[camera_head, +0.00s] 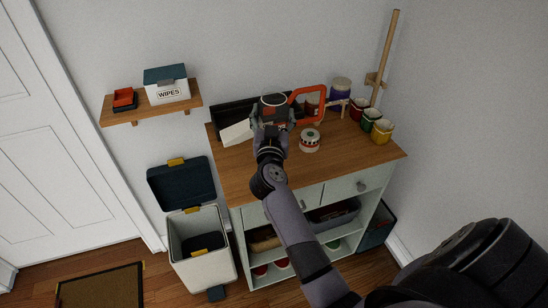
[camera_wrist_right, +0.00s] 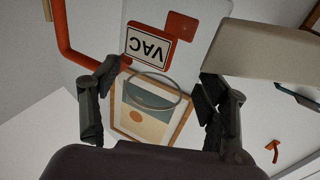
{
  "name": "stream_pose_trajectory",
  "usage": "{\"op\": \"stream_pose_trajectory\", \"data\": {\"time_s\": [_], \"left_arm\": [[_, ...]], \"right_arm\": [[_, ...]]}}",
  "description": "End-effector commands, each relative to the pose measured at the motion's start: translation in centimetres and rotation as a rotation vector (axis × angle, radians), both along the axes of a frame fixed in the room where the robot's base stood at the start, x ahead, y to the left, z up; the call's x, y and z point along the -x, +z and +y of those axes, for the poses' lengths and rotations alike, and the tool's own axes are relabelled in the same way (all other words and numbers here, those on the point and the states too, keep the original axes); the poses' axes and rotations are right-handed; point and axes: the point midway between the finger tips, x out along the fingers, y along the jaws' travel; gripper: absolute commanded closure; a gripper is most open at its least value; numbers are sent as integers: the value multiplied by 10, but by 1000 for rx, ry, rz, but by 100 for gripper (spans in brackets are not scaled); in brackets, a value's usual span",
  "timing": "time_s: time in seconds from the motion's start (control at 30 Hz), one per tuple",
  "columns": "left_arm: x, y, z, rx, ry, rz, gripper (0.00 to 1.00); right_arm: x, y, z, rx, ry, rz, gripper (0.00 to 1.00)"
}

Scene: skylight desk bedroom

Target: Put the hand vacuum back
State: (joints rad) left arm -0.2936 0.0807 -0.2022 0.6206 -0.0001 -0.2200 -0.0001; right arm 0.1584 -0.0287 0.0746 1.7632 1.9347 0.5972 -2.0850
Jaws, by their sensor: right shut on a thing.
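The hand vacuum (camera_head: 323,97) has an orange loop handle and a pale nozzle. My right gripper (camera_head: 272,108) is shut on its middle, above the back of the wooden cabinet top (camera_head: 240,160). The handle points right and the nozzle left in the head view. In the right wrist view, the vacuum's nozzle (camera_wrist_right: 275,50) is at upper right and its orange handle at upper left. A VAC label (camera_wrist_right: 149,46) shows upside down there. A dark tray-like thing (camera_head: 232,110) is behind the nozzle. I cannot tell whether the vacuum touches anything below. My left gripper is not in view.
A striped round tin (camera_head: 309,141) stands right of my gripper. A shelf (camera_head: 125,115) with a WIPES box (camera_head: 167,84) is left. An open bin (camera_head: 203,250) stands beside the cabinet.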

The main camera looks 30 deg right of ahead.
Motion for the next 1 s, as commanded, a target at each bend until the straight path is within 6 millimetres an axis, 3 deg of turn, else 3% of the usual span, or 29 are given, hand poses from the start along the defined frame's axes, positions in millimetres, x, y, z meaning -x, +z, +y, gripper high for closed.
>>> {"op": "stream_pose_trajectory", "data": {"time_s": [0.03,0.13,0.3,0.5,0.57,0.8,1.0], "left_arm": [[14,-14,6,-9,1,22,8],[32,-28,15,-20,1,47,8],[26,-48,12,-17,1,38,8],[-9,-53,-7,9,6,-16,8],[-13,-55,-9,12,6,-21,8],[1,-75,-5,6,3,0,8],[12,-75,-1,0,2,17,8]], "right_arm": [[0,-21,0,1,0,2,79],[0,-48,-1,1,0,2,79],[0,-86,-1,3,0,0,79],[-1,-103,-1,3,0,-3,79],[-1,-108,-1,3,0,-2,79],[-1,-143,-1,3,1,-1,79],[-1,-145,-1,2,0,-3,79]]}}
